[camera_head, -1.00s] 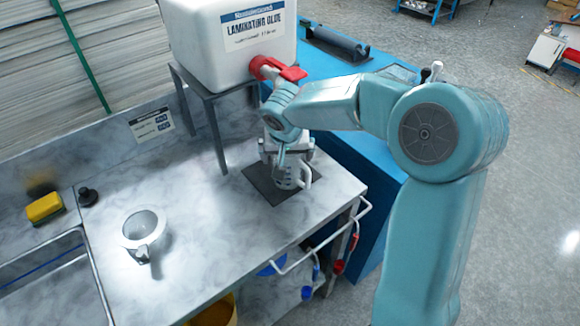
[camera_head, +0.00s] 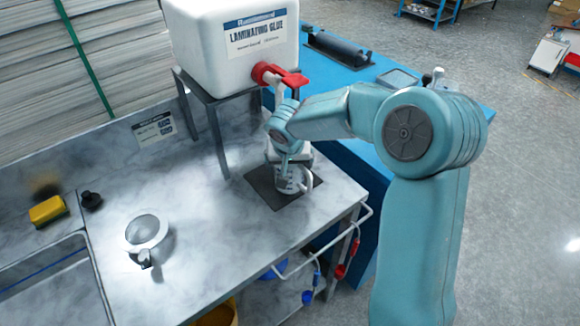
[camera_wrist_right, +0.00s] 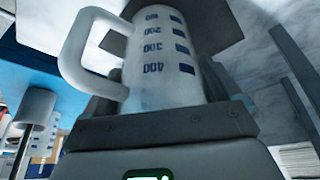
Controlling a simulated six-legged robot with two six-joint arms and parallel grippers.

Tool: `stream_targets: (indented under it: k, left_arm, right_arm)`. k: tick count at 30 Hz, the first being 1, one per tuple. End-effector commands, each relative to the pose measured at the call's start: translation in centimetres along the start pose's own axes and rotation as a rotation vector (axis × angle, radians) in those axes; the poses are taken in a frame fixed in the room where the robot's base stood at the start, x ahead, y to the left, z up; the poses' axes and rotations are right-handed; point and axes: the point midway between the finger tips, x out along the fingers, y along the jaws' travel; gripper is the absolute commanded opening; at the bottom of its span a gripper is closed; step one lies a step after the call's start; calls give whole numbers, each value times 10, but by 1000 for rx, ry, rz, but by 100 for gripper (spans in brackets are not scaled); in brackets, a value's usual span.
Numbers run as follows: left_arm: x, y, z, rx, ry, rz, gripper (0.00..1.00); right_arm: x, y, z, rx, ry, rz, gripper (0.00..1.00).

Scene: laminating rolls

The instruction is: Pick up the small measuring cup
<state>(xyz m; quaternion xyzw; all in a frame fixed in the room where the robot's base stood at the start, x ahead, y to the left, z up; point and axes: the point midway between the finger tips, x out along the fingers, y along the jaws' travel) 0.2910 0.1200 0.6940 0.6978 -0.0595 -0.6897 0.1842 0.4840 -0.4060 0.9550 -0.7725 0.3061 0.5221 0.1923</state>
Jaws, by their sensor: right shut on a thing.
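The small measuring cup (camera_head: 289,182) is clear-white with a handle on its right and stands over the dark square mat (camera_head: 268,196) on the marbled worktop. In the right wrist view the cup (camera_wrist_right: 160,65) fills the middle, its blue scale upside down and its handle on the left. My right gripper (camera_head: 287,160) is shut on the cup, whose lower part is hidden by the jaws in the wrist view. I cannot tell whether the cup touches the mat. My left gripper is not in view.
A white laminating glue tank (camera_head: 232,50) with a red tap (camera_head: 277,74) stands on a grey stand (camera_head: 214,125) just behind the gripper. A white strainer-like vessel (camera_head: 163,226), a yellow sponge (camera_head: 48,211) and a sink (camera_head: 50,275) lie left. The worktop's middle is clear.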

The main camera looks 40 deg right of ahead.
Motion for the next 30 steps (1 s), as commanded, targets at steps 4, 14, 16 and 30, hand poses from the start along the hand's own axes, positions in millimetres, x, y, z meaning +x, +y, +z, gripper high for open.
stream_targets:
  k: [4, 14, 16, 30]
  left_arm:
    - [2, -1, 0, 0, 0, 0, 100]
    - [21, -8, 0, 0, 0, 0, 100]
    - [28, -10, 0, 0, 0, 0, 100]
    - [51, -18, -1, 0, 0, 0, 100]
  right_arm:
    - [-12, 0, -6, 1, 5, -1, 59]
    - [-42, -2, 24, -5, 4, -3, 59]
    - [-48, -3, 43, -5, 5, -4, 59]
    - [-94, -10, 144, -3, 3, -2, 59]
